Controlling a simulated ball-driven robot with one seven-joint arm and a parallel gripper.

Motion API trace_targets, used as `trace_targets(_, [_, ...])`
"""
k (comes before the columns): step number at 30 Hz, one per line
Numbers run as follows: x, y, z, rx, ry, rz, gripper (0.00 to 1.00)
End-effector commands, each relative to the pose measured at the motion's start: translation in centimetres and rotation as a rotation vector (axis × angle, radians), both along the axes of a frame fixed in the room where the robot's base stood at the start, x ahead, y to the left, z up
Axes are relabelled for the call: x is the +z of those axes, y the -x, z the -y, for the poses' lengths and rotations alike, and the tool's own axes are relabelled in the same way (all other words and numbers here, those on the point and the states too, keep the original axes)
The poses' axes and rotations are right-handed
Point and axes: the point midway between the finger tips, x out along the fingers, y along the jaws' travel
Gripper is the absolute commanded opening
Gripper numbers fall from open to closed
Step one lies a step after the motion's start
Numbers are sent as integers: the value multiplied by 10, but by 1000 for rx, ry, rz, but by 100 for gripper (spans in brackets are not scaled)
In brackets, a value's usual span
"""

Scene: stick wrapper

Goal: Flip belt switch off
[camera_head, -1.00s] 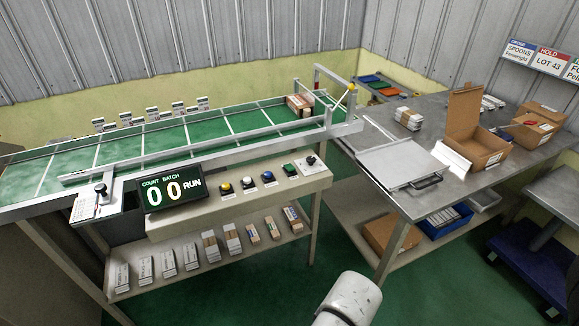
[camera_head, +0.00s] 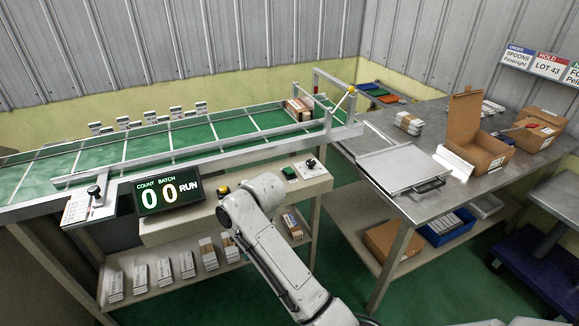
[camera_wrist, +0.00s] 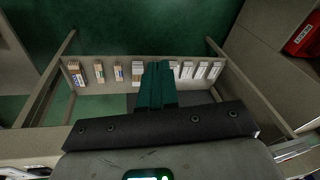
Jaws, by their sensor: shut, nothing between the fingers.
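A black-knobbed switch on a pale plate (camera_head: 310,164) sits at the right end of the control panel (camera_head: 165,231). A black-knobbed lever on a labelled plate (camera_head: 93,195) stands at the conveyor's left front. The labels are too small to tell which is the belt switch. The counter display (camera_head: 169,196) reads 00 and RUN. My white arm covers the panel's middle in the head view, and my gripper is hidden there. In the wrist view my gripper (camera_wrist: 157,66) has its dark green fingers together and empty, pointing over the lower shelf. Neither switch is clear there.
The green conveyor belt (camera_head: 170,143) carries a carton (camera_head: 298,108) at its right end. A yellow button (camera_head: 223,188) and green button (camera_head: 289,172) flank my arm. Bundles of packs line the lower shelf (camera_wrist: 190,91). A steel table (camera_head: 440,120) with boxes stands right.

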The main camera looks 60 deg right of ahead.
Motion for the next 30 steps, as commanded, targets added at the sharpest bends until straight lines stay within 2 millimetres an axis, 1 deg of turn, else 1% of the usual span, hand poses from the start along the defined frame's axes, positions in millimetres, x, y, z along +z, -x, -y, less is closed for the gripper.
trace_targets(1, [9,-15,16,-15,7,8,0])
trace_targets(5, [33,-41,51,-47,19,10,0])
trace_targets(6, [41,-48,63,-59,25,9,0])
trace_targets(8, [54,-58,81,-77,33,9,0])
trace_targets(9, [63,-63,94,-91,40,9,0])
trace_targets(11, [77,-70,114,-109,51,7,0])
trace_targets(12, [87,-73,127,-124,59,4,0])
trace_targets(14, [102,-77,148,-148,71,1,0])
trace_targets(16, [120,-80,172,-177,87,-5,0])
trace_targets(18, [139,-80,196,-206,101,-10,0])
trace_targets(21, [163,-77,226,-248,121,-20,0])
trace_targets(25, [188,-70,256,-293,141,-31,0])
trace_targets(27, [197,-67,266,-308,146,-35,0])
trace_targets(30, [205,-64,275,-323,152,-39,0])
